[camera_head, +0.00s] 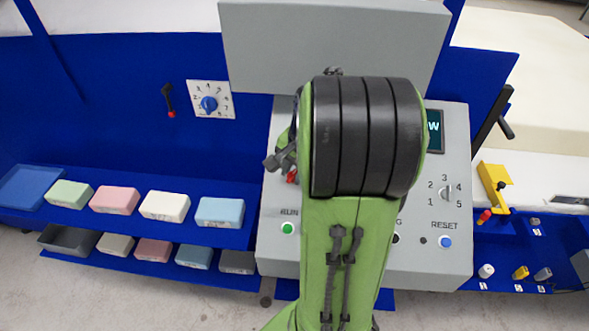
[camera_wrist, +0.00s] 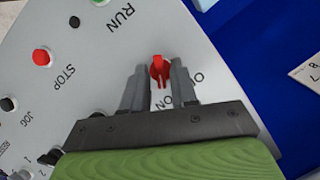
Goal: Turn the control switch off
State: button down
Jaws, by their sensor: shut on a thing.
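The control switch is a small red knob (camera_wrist: 160,71) on the grey panel, in the wrist view. My gripper (camera_wrist: 159,66) has one grey finger on each side of the knob and is shut on it. The knob's lower end points near the ON label. A second label starting with O, partly hidden by the right finger, sits to the right. In the head view a bit of the red knob (camera_head: 292,176) shows at the panel's left side, beside my gripper (camera_head: 281,161). My dark wrist and green arm hide much of the panel there.
The grey control panel (camera_head: 425,262) also carries a green RUN button (camera_head: 288,228), a blue RESET button (camera_head: 445,242) and a numbered dial (camera_head: 446,193). The wrist view shows a red STOP button (camera_wrist: 41,57). Coloured foam blocks (camera_head: 115,200) lie on the blue shelf at left.

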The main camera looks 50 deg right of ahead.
jog(key=n+g, duration=0.1)
jog(key=n, duration=0.2)
jog(key=shift+w+a, duration=0.1)
jog(key=shift+w, duration=0.1)
jog(key=n+g+h+p, duration=0.1)
jog(key=n, duration=0.2)
jog(key=shift+w+a+r+g, duration=0.1)
jog(key=shift+g, duration=0.3)
jog(key=n, duration=0.1)
jog(key=n+h+p, duration=0.1)
jog(key=n, duration=0.1)
jog(key=shift+w+a+n+g+h, duration=0.1)
jog(key=shift+n+g+h, duration=0.2)
jog(key=shift+g, duration=0.1)
jog(key=shift+a+n+g+h+p, duration=0.1)
jog(key=shift+n+g+h+p, duration=0.2)
jog(key=shift+n+h+p, duration=0.7)
jog(key=shift+n+y, duration=0.4)
jog(key=c, duration=1.2)
grip_release()
